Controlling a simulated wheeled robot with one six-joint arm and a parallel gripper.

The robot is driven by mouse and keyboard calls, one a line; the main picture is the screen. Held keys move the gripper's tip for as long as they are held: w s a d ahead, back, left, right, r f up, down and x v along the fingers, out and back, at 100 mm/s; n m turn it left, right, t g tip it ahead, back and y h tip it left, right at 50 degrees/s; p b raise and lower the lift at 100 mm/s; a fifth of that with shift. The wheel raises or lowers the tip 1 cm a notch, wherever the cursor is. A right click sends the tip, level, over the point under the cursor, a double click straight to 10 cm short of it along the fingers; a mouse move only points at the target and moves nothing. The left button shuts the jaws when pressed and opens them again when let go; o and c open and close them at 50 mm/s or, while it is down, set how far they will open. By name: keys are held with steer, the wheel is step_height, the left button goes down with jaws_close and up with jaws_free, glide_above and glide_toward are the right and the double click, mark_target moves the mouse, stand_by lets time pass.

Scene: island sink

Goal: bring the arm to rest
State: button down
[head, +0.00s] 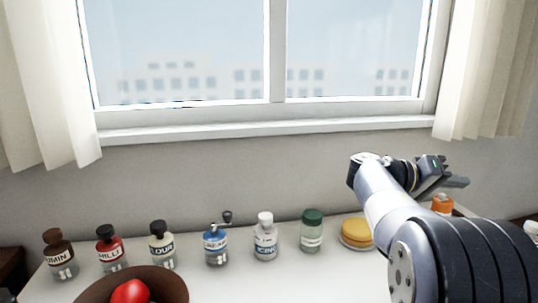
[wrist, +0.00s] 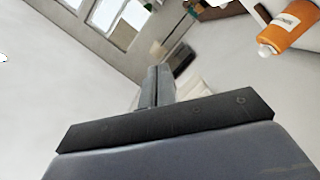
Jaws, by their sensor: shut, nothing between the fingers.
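My gripper (head: 456,176) is at the right in the head view, raised above the counter and pointing right. In the wrist view its two fingers (wrist: 157,86) lie together, shut, with nothing between them. My arm fills the lower right of the head view and hides part of the counter.
Several jars stand in a row on the white counter (head: 330,280), among them a green-capped jar (head: 312,232). A yellow round item (head: 357,233) and an orange bottle (head: 442,204) are near my arm. A brown bowl (head: 170,290) holds a red item (head: 130,291). A window is behind.

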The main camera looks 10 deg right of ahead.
steer(key=w+f+n+h+p, duration=0.1)
steer(key=w+n+p, duration=0.5)
steer(key=p, duration=0.5)
steer(key=shift+w+a+f+n+g+p, duration=0.2)
steer(key=shift+w+f+n+g+p, duration=0.1)
steer(key=shift+w+g+p, duration=0.1)
steer(key=shift+f, duration=0.1)
